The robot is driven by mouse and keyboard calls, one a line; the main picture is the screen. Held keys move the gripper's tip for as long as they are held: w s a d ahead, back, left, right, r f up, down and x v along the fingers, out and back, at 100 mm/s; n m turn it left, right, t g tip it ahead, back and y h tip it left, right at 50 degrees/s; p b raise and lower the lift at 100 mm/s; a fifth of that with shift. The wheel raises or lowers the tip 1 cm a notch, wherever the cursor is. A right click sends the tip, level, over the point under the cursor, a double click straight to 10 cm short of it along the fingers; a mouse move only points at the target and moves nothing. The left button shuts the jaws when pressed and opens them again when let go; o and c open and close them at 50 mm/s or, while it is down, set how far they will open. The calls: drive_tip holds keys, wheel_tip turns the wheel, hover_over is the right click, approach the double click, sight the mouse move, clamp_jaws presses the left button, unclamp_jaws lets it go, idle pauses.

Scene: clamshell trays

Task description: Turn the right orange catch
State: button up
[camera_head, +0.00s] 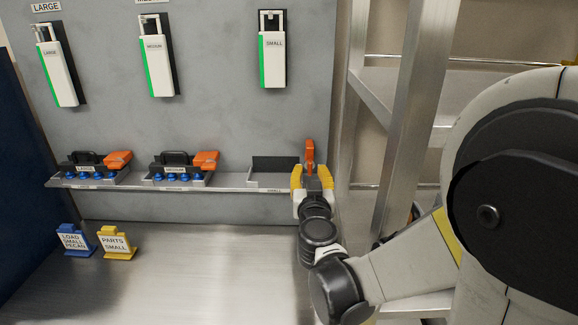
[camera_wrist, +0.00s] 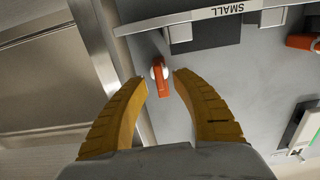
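The right orange catch (camera_head: 309,153) stands upright on the grey panel, at the right end of the shelf by the SMALL bay. In the wrist view the catch (camera_wrist: 160,83) is a narrow orange lever with a white round part beside its middle. My gripper (camera_head: 312,170) has yellow fingers and is at the catch, partly covering its lower end in the head view. In the wrist view my gripper (camera_wrist: 160,82) is open, with a fingertip on each side of the catch and a visible gap to each. I cannot tell how deep the fingertips reach.
The SMALL bay (camera_head: 262,182) left of my gripper holds no tray. LARGE (camera_head: 121,179) and MEDIUM (camera_head: 206,182) trays with blue pieces and orange parts sit farther left. A metal frame post (camera_head: 405,130) stands close on the right. Dispensers hang above; the lower counter (camera_head: 200,280) is mostly clear.

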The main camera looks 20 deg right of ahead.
sight(310, 157)
drive_tip(key=shift+x, duration=1.35)
clamp_jaws()
